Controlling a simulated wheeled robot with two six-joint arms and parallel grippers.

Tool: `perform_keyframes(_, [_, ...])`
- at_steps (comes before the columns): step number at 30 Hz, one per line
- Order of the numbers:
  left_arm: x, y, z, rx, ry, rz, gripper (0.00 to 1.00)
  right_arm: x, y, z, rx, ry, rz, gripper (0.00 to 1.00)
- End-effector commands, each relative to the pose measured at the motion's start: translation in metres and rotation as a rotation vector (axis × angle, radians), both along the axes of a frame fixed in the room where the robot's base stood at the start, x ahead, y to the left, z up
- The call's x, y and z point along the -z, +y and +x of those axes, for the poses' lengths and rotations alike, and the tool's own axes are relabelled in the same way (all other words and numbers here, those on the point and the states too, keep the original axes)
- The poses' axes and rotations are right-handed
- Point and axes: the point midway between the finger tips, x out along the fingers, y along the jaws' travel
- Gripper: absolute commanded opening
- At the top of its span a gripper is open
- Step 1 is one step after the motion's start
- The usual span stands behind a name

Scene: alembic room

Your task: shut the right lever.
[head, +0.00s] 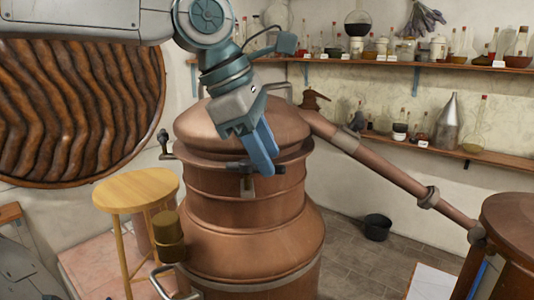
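The big copper still (240,235) stands in the middle of the head view, its domed copper lid (205,125) seated on the rim. A dark lever clamp (246,168) sits at the front of the rim. Another dark lever (164,142) at the rim's left side sticks upward. No lever shows clearly on the right side of the rim, part of which is behind my gripper. My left gripper (265,160) reaches down in front of the lid, blue fingertips close together, just right of the front clamp. Whether it touches the clamp is unclear. My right gripper is not in view.
A copper pipe (385,172) slopes from the lid to a second copper vessel (512,225) at right. A wooden stool (135,190) stands at left. A black bucket (377,226) is on the floor behind. Shelves (430,67) with glassware line the wall.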

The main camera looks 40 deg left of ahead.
Motion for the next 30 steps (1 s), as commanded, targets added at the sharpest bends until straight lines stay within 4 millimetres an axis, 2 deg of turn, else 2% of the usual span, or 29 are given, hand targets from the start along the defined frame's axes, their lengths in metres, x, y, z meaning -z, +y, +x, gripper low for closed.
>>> perform_keyframes(4, [0.007,-0.002,0.003,0.0,0.001,0.001,0.36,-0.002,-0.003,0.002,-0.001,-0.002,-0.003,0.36])
perform_keyframes(12, [0.008,-0.002,0.003,0.0,0.0,0.0,0.34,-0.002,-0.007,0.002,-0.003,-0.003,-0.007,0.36])
perform_keyframes(17, [0.008,-0.002,0.003,0.0,0.0,0.0,0.03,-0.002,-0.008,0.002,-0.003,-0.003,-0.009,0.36])
perform_keyframes(18, [0.008,-0.002,0.003,0.0,0.0,0.0,0.0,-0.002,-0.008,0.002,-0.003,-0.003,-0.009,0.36])
perform_keyframes(30, [0.005,-0.003,0.001,0.06,0.0,-0.003,0.0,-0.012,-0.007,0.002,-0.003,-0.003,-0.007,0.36])
